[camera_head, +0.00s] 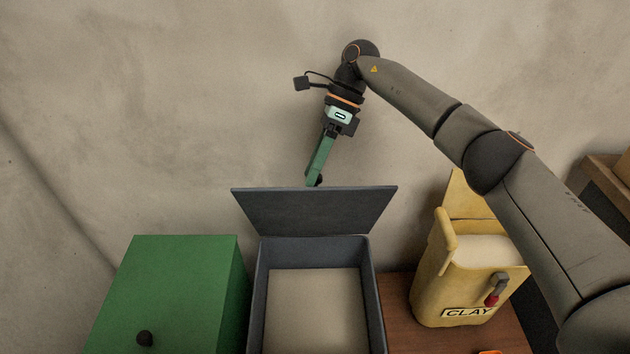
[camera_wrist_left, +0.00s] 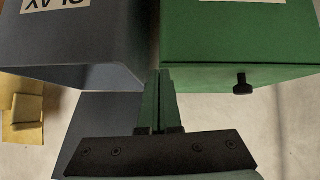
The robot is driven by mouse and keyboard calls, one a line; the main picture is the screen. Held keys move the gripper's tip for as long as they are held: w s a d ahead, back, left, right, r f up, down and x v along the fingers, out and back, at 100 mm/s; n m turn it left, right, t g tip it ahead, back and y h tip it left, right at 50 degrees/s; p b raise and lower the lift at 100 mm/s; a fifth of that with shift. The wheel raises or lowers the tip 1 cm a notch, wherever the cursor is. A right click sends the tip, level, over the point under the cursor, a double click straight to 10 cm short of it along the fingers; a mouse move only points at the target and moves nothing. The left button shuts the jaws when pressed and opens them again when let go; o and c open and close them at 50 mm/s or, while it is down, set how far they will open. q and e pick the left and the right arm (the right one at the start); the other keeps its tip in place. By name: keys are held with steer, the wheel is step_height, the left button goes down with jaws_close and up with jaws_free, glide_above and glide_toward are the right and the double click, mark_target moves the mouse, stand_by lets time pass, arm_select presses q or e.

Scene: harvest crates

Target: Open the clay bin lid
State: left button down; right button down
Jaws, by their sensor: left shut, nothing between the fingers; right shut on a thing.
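The dark grey bin (camera_head: 258,310) stands open in the head view, with pale floor showing inside. Its grey lid (camera_head: 315,210) is tilted up at the back. In the left wrist view the bin (camera_wrist_left: 75,50) has an upside-down CLAY label. My right gripper (camera_head: 316,179) is behind the lid's top edge, shut on the dark lid knob, which is mostly hidden by the fingers and lid. My left gripper (camera_wrist_left: 157,75) is shut and empty in its wrist view, in line with the gap between the grey and green bins; it is not in the head view.
A closed green bin (camera_head: 170,290) with a black knob (camera_head: 145,338) stands left of the grey bin. A yellow sack (camera_head: 435,280) labelled CLAY, with a scoop hung on it, stands at right on the brown wooden surface (camera_head: 395,318). A bare wall rises behind.

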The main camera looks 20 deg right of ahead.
steer(key=shift+w+d+f, duration=0.25)
steer(key=shift+w+f, duration=0.2)
steer(key=shift+w, duration=0.05)
steer(key=shift+w+d+f, duration=0.25)
steer(key=shift+w+f, duration=0.15)
steer(key=shift+w, duration=0.1)
steer(key=c, duration=0.8)
jaws_free()
steer(key=shift+o, duration=1.4)
steer(key=shift+w+f, duration=0.1)
steer(key=shift+w, duration=0.15)
steer(key=s+r, duration=0.1)
steer(key=r, duration=0.2)
steer(key=s+a+r, duration=0.1)
steer(key=s+r, duration=0.1)
steer(key=r, duration=0.2)
steer(key=s+r, duration=0.2)
steer(key=r, duration=0.1)
steer(key=shift+a+r+p, duration=0.2)
steer(key=shift+a+p, duration=0.15)
steer(key=shift+p, duration=0.05)
steer(key=s+a+r, duration=0.2)
steer(key=s+r, duration=0.2)
steer(key=s, duration=0.4)
steer(key=shift+s+a, duration=0.25)
steer(key=shift+s, duration=0.15)
